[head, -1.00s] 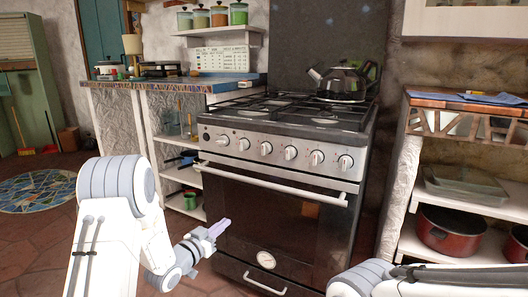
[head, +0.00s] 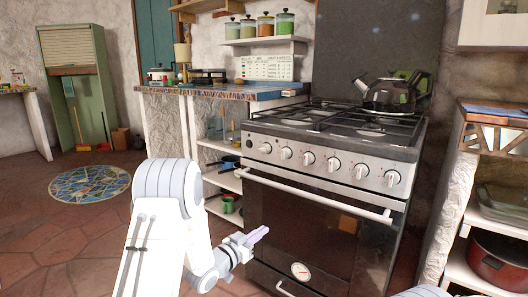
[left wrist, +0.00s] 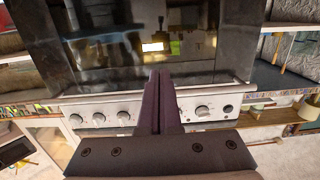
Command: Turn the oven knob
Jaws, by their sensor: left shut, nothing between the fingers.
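The oven (head: 330,220) is a black and steel range with a row of several silver knobs on its front panel (head: 325,163). The leftmost oven knob (head: 265,148) is at the panel's left end. My left gripper (head: 262,232) is in front of the oven door, below the panel, apart from the knobs. Its lilac fingers are shut and empty. In the left wrist view the shut fingers (left wrist: 160,95) point toward the oven door, with knobs on both sides, such as one oven knob (left wrist: 202,111). The fingers hide part of the panel. My right gripper is out of view.
The long door handle (head: 315,197) runs across the oven below the knobs. A dark kettle (head: 393,92) stands on the stove top. Shelves with a red pot (head: 498,262) are at the right. Open floor with a round mosaic (head: 90,183) lies to the left.

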